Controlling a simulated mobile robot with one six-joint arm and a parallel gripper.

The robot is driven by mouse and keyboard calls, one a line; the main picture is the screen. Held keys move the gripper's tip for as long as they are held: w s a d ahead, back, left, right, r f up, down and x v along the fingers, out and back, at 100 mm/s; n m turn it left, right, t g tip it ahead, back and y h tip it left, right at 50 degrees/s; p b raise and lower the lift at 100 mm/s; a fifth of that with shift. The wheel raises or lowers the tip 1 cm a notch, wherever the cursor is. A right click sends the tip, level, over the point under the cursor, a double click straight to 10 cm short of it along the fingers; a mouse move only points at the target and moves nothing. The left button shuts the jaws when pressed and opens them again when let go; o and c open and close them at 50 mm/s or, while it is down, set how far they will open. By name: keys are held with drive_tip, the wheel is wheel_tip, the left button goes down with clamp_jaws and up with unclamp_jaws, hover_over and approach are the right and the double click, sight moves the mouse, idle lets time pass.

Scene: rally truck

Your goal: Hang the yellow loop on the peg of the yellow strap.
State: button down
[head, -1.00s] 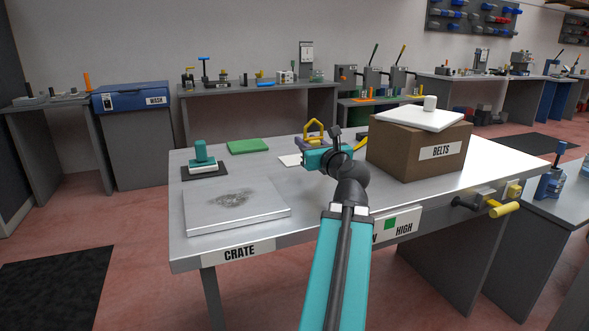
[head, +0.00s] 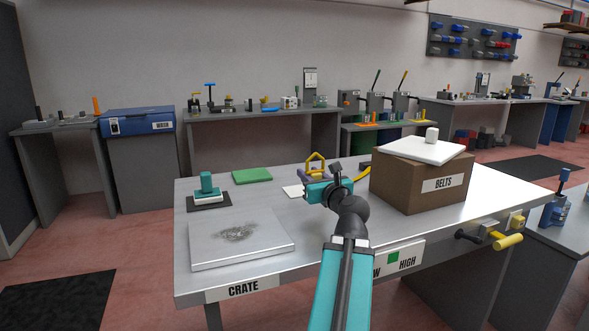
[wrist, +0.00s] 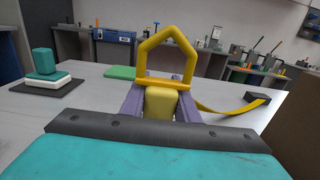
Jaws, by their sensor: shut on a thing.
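My gripper (wrist: 160,100), with purple fingers, is shut on the yellow loop (wrist: 166,41). The loop is a house-shaped ring standing upright, with its block-like grip (wrist: 161,103) between the fingers. In the head view the loop (head: 316,158) shows above my gripper (head: 312,174), over the far part of the metal table. The yellow strap (wrist: 222,109) curves along the table right of the gripper to a dark block (wrist: 257,97). In the head view the strap (head: 363,173) is partly hidden between my arm and the box. I cannot make out its peg.
The cardboard BELTS box (head: 418,184) with a white lid stands close on the right. A silver plate (head: 263,247), a teal-handled stamp (head: 208,191) and a green pad (head: 252,176) lie on the left. Open table lies between them and my gripper.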

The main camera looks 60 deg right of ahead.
drive_tip(key=shift+w+d+r+p, duration=0.1)
drive_tip(key=shift+w+d+p, duration=0.35)
drive_tip(key=shift+p, duration=1.25)
drive_tip(key=p+x, duration=0.1)
drive_tip(key=p, duration=0.4)
drive_tip(key=shift+w+d+p, duration=0.1)
drive_tip(key=shift+w+p, duration=0.2)
drive_tip(key=w+p, duration=0.1)
drive_tip(key=p, duration=0.5)
drive_tip(key=shift+d+p, duration=0.4)
drive_tip(key=shift+f+x, duration=0.25)
drive_tip(key=shift+x, duration=1.05)
drive_tip(key=shift+f+x, duration=0.25)
drive_tip(key=shift+x, duration=1.1)
drive_tip(key=shift+f+x, duration=0.2)
drive_tip(key=shift+x, duration=1.1)
drive_tip(key=shift+s+d, duration=0.1)
drive_tip(key=shift+d, duration=0.15)
drive_tip(key=shift+w+d, duration=0.3)
drive_tip(key=shift+w, duration=0.1)
drive_tip(key=shift+x, duration=0.85)
wheel_tip(320, 180, down, 3)
drive_tip(key=shift+r, duration=0.2)
drive_tip(key=shift+s+f, duration=0.1)
drive_tip(key=shift+f, duration=0.3)
